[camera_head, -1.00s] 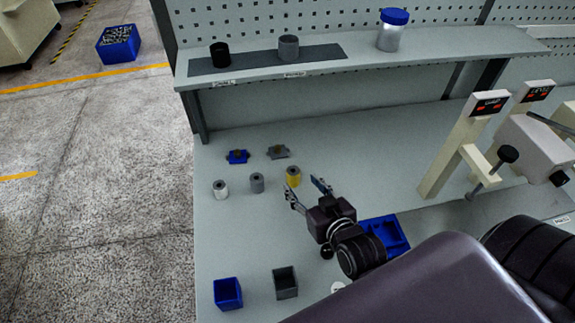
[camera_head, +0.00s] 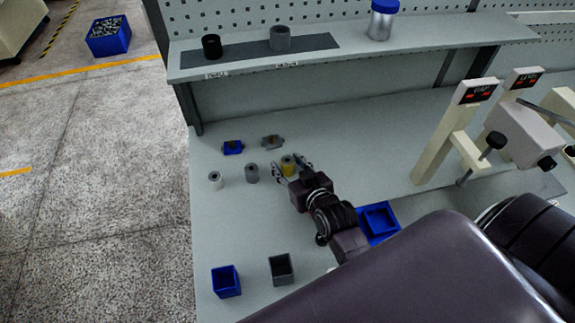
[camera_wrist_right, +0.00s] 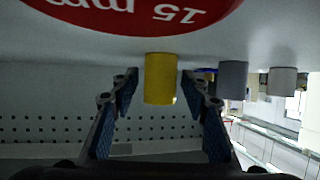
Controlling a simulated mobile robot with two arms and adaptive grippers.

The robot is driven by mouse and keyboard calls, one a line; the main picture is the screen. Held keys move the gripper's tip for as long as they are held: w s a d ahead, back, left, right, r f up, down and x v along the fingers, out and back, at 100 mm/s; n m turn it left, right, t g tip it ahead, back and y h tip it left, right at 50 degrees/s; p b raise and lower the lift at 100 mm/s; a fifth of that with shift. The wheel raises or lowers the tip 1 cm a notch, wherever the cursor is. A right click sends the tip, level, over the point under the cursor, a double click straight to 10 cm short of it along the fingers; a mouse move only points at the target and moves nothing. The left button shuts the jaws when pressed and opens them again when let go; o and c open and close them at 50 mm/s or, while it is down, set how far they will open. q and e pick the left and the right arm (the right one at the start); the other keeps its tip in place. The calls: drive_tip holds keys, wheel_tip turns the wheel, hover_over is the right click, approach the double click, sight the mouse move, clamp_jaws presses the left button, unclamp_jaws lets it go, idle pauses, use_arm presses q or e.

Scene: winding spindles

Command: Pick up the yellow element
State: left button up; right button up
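The yellow element (camera_head: 288,165) is a small upright cylinder with a hole in its top, standing on the workbench. My right gripper (camera_head: 290,168) is open, its fingers on either side of the yellow element. In the right wrist view the yellow element (camera_wrist_right: 160,78) shows between the tips of the open fingers (camera_wrist_right: 160,88), with a visible gap on each side. A grey cylinder (camera_head: 252,173) and a white cylinder (camera_head: 215,180) stand to its left. My left gripper is not in view.
Blue (camera_head: 232,148) and grey (camera_head: 272,142) fixtures lie behind the cylinders. Blue (camera_head: 226,282) and grey (camera_head: 281,270) boxes stand at the front, and a blue tray (camera_head: 392,232) sits beside my right arm. A shelf (camera_head: 420,42) overhangs the back.

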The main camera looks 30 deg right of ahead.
drive_tip(key=c, duration=1)
drive_tip(key=shift+r, duration=0.15)
